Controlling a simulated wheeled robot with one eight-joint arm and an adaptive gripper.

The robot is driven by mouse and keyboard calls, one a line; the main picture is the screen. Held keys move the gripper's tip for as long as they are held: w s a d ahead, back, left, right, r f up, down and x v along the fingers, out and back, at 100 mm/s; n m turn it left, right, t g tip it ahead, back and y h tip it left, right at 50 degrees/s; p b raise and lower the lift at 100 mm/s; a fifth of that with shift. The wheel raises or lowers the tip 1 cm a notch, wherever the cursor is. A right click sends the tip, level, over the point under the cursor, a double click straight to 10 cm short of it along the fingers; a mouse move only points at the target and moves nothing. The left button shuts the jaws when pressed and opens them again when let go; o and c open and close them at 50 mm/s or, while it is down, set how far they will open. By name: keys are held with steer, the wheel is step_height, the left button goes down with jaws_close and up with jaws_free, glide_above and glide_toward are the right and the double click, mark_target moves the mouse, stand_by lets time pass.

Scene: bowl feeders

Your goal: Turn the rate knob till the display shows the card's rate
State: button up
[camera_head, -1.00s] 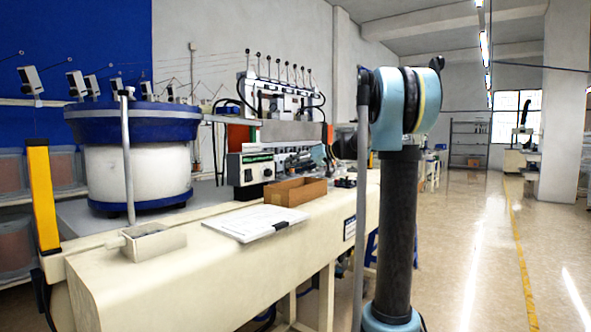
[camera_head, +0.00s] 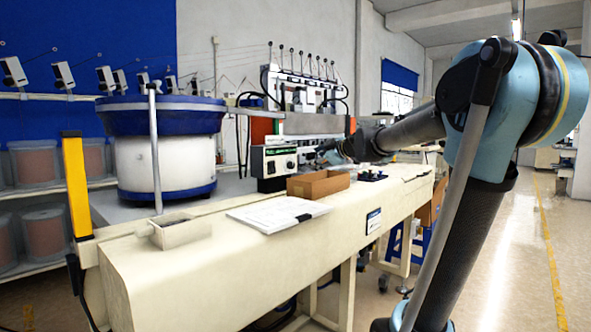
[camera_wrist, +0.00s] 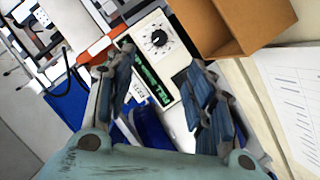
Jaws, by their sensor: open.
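The control box (camera_head: 274,167) stands on the bench beside the cardboard box, with a green-lit display (camera_head: 281,151) above a dark round knob (camera_head: 290,165). In the wrist view the knob (camera_wrist: 158,38), with a scale around it, lies just beyond my open fingertips (camera_wrist: 161,62). The display (camera_wrist: 151,78) shows between the fingers, tilted; I cannot read its figures. My gripper (camera_head: 325,151) is to the right of the control box in the head view, apart from the knob. A white printed sheet (camera_head: 270,214) lies on the bench; its print is too small to read.
An open cardboard box (camera_head: 318,187) sits right of the control box, close to my gripper. A yellow post (camera_head: 77,187) rises at the bench's left end.

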mark_target(293, 166)
steer(key=x, duration=1.7)
steer(key=shift+a+f, duration=0.1)
steer(key=c, duration=1.1)
